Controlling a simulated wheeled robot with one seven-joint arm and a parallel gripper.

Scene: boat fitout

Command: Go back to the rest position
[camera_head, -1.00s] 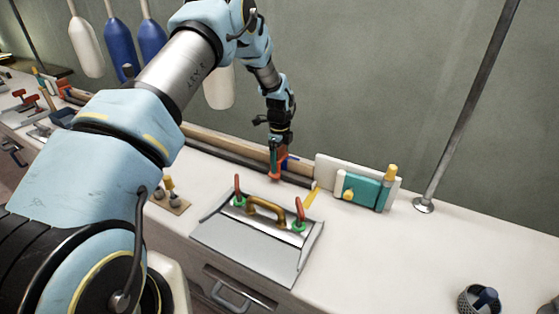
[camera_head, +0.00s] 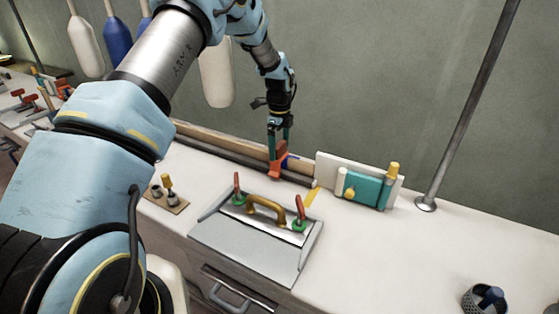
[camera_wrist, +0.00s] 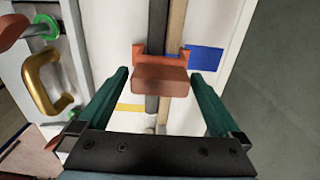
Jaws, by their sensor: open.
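My gripper (camera_head: 280,143) is at the back of the counter, pointing down over an orange-red clamp-like piece (camera_head: 277,164). Its teal fingers are apart, with nothing held. In the wrist view the orange-red piece (camera_wrist: 160,82) shows between the open fingers, with a visible gap on each side. The piece sits across the dark pipe (camera_wrist: 157,30) and the wooden strip (camera_wrist: 177,25). How far the fingertips stand above it is hard to tell.
A metal plate (camera_head: 240,236) with a brass handle (camera_head: 266,207) and red-handled clamps is in front. A white board with a teal block (camera_head: 366,190) stands to the right, near a slanted metal pole (camera_head: 468,105). The right counter is mostly clear, with a mesh cup (camera_head: 484,299).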

